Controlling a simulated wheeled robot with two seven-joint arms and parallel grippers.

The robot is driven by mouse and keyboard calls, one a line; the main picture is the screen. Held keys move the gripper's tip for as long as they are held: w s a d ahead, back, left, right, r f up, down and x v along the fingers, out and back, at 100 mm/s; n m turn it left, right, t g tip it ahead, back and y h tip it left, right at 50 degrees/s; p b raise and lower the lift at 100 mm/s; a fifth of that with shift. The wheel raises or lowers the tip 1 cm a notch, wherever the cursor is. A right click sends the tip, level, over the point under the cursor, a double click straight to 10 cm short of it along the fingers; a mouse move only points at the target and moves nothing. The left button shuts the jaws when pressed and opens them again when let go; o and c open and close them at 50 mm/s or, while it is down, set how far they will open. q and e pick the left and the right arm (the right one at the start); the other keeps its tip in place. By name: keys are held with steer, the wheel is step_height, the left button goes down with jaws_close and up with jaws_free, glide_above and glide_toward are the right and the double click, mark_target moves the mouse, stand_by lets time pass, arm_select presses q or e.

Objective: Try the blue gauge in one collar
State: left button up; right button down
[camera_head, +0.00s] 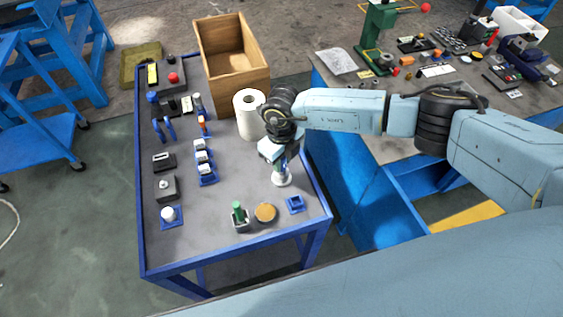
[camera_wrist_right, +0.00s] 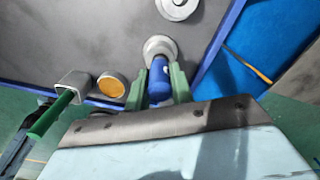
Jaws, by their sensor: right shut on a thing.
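My right gripper (camera_head: 281,170) points down over the right side of the cart top. In the right wrist view its green fingers (camera_wrist_right: 158,88) are shut on the blue gauge (camera_wrist_right: 158,78). The gauge's far end meets a round pale metal collar (camera_wrist_right: 159,46), which also shows below the gripper in the head view (camera_head: 282,181). I cannot tell how far the gauge is inside it. A second round metal piece (camera_wrist_right: 177,7) lies farther up in the wrist view. My left gripper is not in view.
A green gauge (camera_head: 237,211) stands in a grey holder, beside an orange-brown disc (camera_head: 265,212) and a blue square holder (camera_head: 295,204). A paper roll (camera_head: 249,114) and a wooden box (camera_head: 231,62) stand behind. The cart (camera_head: 225,245) has a blue rim; its front middle is fairly clear.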

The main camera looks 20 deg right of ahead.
steer(key=shift+r+p, duration=2.45)
steer(key=shift+r, duration=0.8)
